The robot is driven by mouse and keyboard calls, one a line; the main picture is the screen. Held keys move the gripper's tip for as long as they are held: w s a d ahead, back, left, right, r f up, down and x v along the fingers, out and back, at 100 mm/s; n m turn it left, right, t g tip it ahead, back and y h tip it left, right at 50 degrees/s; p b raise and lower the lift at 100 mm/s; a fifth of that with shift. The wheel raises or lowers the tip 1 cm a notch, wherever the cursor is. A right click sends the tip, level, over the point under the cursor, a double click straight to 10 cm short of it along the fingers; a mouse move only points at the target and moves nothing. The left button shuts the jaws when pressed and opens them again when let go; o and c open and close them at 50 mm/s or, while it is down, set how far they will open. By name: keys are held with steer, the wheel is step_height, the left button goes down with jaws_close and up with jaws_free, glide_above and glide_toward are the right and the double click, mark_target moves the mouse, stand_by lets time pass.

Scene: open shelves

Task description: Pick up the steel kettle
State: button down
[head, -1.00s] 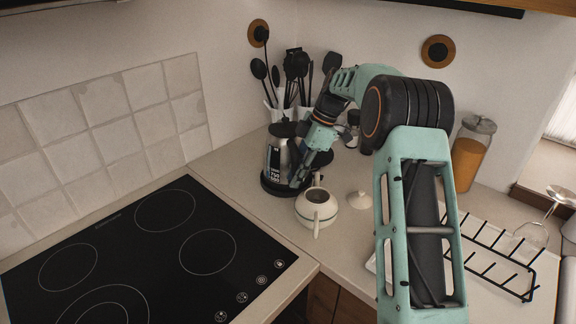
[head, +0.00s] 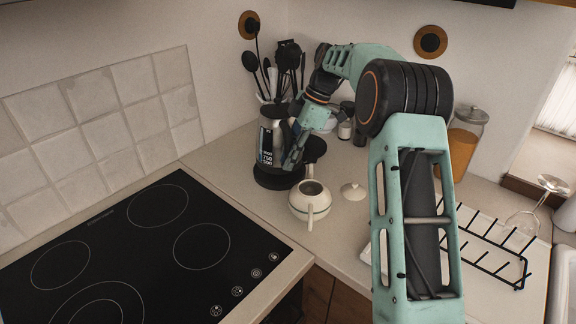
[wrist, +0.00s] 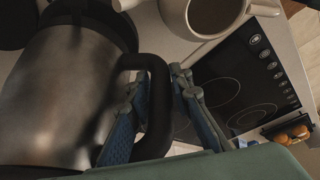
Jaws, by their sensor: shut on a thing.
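The steel kettle (head: 267,143) with black lid and printed level marks shows in the head view at the back of the counter, slightly raised over its round black base (head: 277,180). In the wrist view its brushed steel body (wrist: 55,95) fills the left side. My gripper (head: 292,152) is shut on the kettle's black handle; the wrist view shows the blue-padded fingers (wrist: 160,110) on both sides of the handle. The kettle looks about upright. The gripper and arm hide part of its right side in the head view.
A white teapot (head: 310,202) stands just in front of the base, with its lid (head: 353,191) to the right. Black utensils (head: 285,65) stand behind the kettle. The black hob (head: 150,245) lies front left, a wire rack (head: 495,250) front right, an orange-filled jar (head: 465,145) at right.

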steer(key=s+d+r+b, duration=0.1)
steer(key=s+r+b, duration=0.2)
steer(key=s+r, duration=0.6)
steer(key=s, duration=0.4)
steer(key=shift+s+d+r, duration=0.25)
steer(key=shift+s+r, duration=0.1)
steer(key=shift+s, duration=0.05)
steer(key=shift+a, duration=0.1)
